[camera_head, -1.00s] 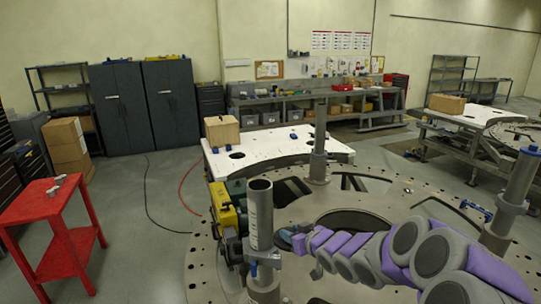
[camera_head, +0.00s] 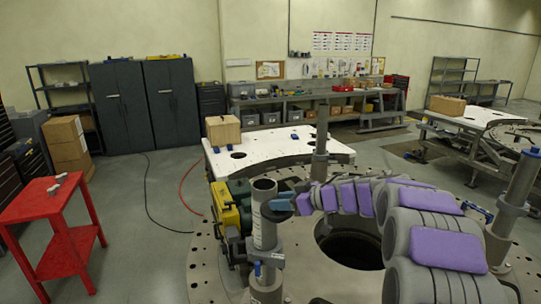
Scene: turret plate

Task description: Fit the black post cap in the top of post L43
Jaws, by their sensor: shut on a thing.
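A grey hollow post (camera_head: 264,225) stands upright in a clamp on the turret plate (camera_head: 205,270), left of centre. Its open top faces up and looks empty; I cannot read its label, so I cannot confirm it is L43. My gripper (camera_head: 282,204) is at the end of my purple and grey arm, close to the right of this post, a little below its rim. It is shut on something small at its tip. The black post cap is too small and dark there to make out clearly. I cannot tell whether the gripper touches the post.
A second post (camera_head: 319,140) stands at the plate's back, and a blue-topped post (camera_head: 518,180) at the right. Yellow and green equipment (camera_head: 225,210) sits close left of the near post. A white table (camera_head: 275,148) lies behind. A red stand (camera_head: 60,220) is at left.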

